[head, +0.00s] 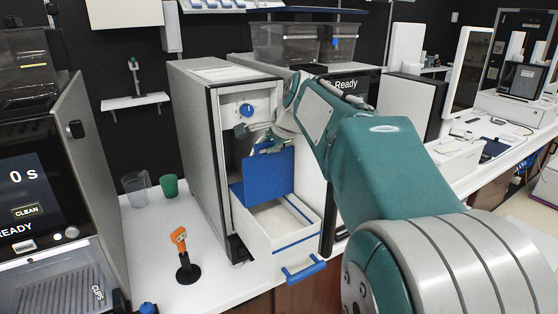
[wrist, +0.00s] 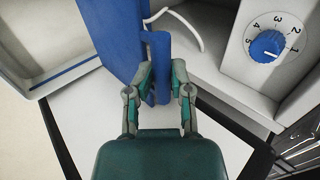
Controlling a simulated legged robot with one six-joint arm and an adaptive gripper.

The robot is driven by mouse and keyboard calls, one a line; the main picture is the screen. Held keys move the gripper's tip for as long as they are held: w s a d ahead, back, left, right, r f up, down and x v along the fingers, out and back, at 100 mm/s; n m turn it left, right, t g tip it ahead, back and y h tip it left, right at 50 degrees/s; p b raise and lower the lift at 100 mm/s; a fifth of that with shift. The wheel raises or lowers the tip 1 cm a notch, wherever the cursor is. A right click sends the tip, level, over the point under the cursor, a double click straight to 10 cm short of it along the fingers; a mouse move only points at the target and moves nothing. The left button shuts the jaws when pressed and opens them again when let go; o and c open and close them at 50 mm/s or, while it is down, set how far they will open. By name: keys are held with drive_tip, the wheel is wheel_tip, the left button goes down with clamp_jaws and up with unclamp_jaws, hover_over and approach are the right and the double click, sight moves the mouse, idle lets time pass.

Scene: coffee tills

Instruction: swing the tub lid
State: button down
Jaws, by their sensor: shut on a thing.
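The white tub (head: 283,262) with a blue stripe and blue front handle sticks out of the grey machine's open front. Its blue lid (head: 262,180) stands tilted up at the tub's back end, so part of the pale inside shows. My gripper (head: 272,144) is at the lid's upper edge, partly hidden by my arm. In the wrist view the fingers of my gripper (wrist: 161,70) are shut on the blue tab of the lid, and the lid's panel (wrist: 112,30) runs up to the left.
A blue numbered dial (wrist: 268,48) sits on the machine's white front panel, close to my gripper. An orange-handled tool (head: 181,250) on a black base stands on the white counter at left. A clear jug (head: 136,190) and a green cup (head: 169,185) stand behind it.

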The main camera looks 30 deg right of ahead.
drive_tip(key=shift+s+f, duration=0.2)
drive_tip(key=shift+s, duration=0.65)
drive_tip(key=s, duration=0.3)
drive_tip(key=shift+s+f, duration=0.3)
drive_tip(key=shift+s, duration=0.05)
drive_tip(key=shift+s+d, duration=0.1)
drive_tip(key=shift+s+f, duration=0.45)
drive_tip(key=shift+s, duration=0.35)
drive_tip(key=shift+s+f, duration=0.4)
drive_tip(key=shift+s, duration=0.35)
